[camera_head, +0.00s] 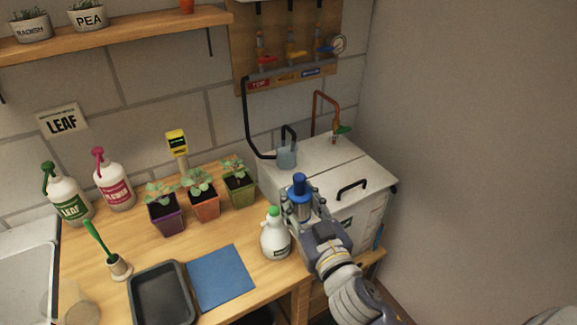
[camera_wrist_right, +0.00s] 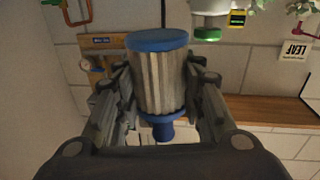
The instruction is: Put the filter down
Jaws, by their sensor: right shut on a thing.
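The filter (camera_head: 299,186) has a blue cap and a pale ribbed body. My right gripper (camera_head: 301,208) is shut around it and holds it in front of the white box, by the box's left front corner. In the right wrist view the filter (camera_wrist_right: 160,82) sits between both fingers of the right gripper (camera_wrist_right: 158,88), with a wide blue disc at one end and a narrower blue neck at the other. In the head view its lower part is hidden by the fingers. My left gripper is not in view.
A blue mat (camera_head: 220,278) lies bare beside a dark tray (camera_head: 162,296). Several potted seedlings (camera_head: 203,206) stand behind. The white box (camera_head: 317,165) has a handle (camera_head: 352,189) and a cup (camera_head: 287,157) on top.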

